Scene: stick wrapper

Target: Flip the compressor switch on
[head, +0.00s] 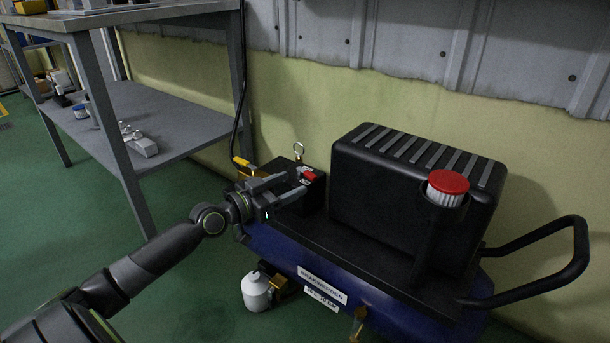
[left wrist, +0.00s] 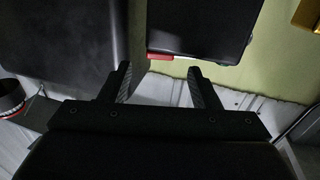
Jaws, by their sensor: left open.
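The compressor has a blue tank (head: 300,254), a large black ribbed housing (head: 390,190) and a smaller black switch box (head: 314,197) on its left end. A red switch (head: 309,174) sits on top of that box. In the left wrist view the switch shows as a red strip (left wrist: 160,57) at the edge of the black box (left wrist: 200,26). My left gripper (head: 288,188) is open and empty, reaching in from the left beside the box. In the left wrist view the red strip lies between and just beyond its fingertips (left wrist: 159,72); contact cannot be told. My right gripper is not visible.
A grey metal shelf (head: 180,115) stands at the left. The wall (head: 280,110) is close behind the compressor. A red-capped filter (head: 448,187) and a black handle (head: 570,250) are at the right. Green floor at left is clear.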

